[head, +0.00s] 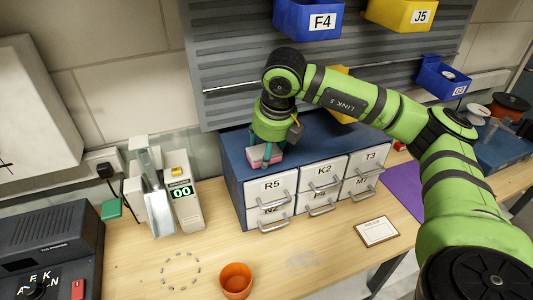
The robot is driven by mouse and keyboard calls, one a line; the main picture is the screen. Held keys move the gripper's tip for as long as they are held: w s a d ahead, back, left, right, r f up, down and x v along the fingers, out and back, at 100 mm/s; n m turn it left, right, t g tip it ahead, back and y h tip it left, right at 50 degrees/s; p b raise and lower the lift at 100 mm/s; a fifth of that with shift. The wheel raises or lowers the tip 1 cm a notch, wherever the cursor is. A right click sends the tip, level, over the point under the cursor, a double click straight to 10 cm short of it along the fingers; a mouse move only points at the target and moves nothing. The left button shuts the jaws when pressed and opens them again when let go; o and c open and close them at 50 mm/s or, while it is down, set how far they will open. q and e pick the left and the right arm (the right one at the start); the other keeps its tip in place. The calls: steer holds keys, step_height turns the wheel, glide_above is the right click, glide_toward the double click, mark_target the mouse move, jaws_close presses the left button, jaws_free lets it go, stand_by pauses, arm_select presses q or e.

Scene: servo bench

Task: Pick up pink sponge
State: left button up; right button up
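The pink sponge (257,155) is at the front left of the top of the blue drawer cabinet (232,160), above the drawer marked R5. My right arm comes in from the right, and its gripper (267,152) points down at the sponge. A finger shows in front of the sponge and hides part of it. The other finger is mostly hidden, so I cannot tell whether the gripper is closed on the sponge or only around it. I cannot tell whether the sponge touches the cabinet top. My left gripper is not in view.
Blue and yellow bins (308,20) hang on the slatted panel behind my arm. A scale-like device (184,196) with a metal scoop stands left of the cabinet. An orange cup (236,281), a ring of small parts (181,271) and a framed card (377,231) lie in front.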

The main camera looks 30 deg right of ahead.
steer(key=shift+f, duration=0.1)
steer(key=shift+c, duration=0.3)
steer(key=shift+s+a+r+b, duration=0.1)
steer(key=shift+s+r+b, duration=0.15)
steer(key=shift+b, duration=0.6)
step_height(320, 180, up, 6)
steer(key=shift+w+r+b, duration=0.1)
steer(key=shift+b, duration=0.9)
steer(key=s+a+b, duration=0.1)
steer(key=s+a, duration=0.1)
steer(key=s, duration=0.7)
steer(key=s+a+b, duration=0.2)
steer(key=s, duration=0.8)
steer(key=shift+s+a+r, duration=0.15)
steer(key=shift+a+r, duration=0.05)
steer(key=shift+a, duration=0.1)
